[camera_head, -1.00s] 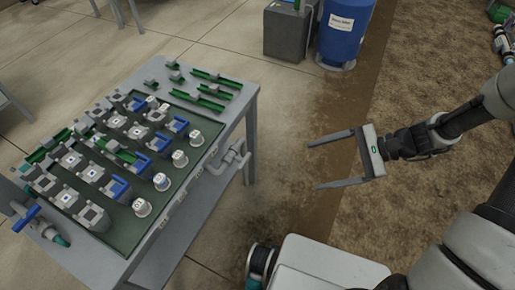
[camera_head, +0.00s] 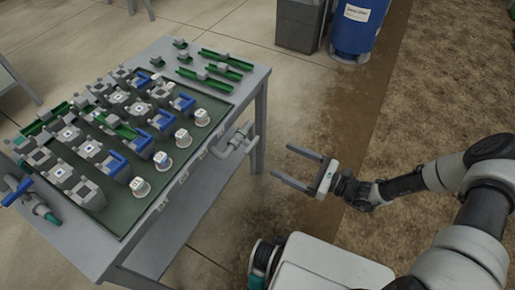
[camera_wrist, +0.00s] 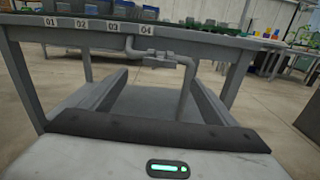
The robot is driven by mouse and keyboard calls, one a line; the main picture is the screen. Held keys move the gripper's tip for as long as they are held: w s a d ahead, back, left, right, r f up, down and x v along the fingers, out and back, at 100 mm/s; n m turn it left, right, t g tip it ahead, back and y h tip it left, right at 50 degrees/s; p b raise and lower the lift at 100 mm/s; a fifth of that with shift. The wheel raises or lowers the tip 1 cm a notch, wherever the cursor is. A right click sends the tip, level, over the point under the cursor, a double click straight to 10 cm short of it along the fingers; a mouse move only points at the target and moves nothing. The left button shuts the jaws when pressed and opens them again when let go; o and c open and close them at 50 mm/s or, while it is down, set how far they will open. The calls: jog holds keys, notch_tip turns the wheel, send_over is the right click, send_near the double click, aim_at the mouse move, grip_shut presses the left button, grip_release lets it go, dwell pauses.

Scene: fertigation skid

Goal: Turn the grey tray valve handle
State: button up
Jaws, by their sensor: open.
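The grey tray valve (camera_head: 235,142) is on bent grey pipework at the right side of the table. Its grey handle is hard to tell apart from the pipe. In the wrist view the valve (camera_wrist: 158,60) sits just under the table edge, a little above and ahead of the space between my fingers. My gripper (camera_head: 280,161) is open and empty, right of the valve and apart from it. Its two long grey fingers point towards the table. In the wrist view my gripper (camera_wrist: 158,80) has one finger on each side of the downward pipe's line of sight.
The grey table (camera_head: 190,215) carries a green tray of grey, blue and white fittings. A blue-handled valve (camera_head: 18,190) is at its left corner. A blue barrel (camera_head: 357,28) and grey bin (camera_head: 300,25) stand behind. Floor between gripper and table is clear.

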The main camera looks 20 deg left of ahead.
aim_at(254, 146)
jog(key=a, duration=0.3)
jog(key=a+b, duration=0.1)
jog(key=a, duration=0.3)
jog(key=w+a, duration=0.1)
jog(key=a, duration=0.3)
jog(key=c, duration=1.1)
jog(key=shift+o, duration=0.2)
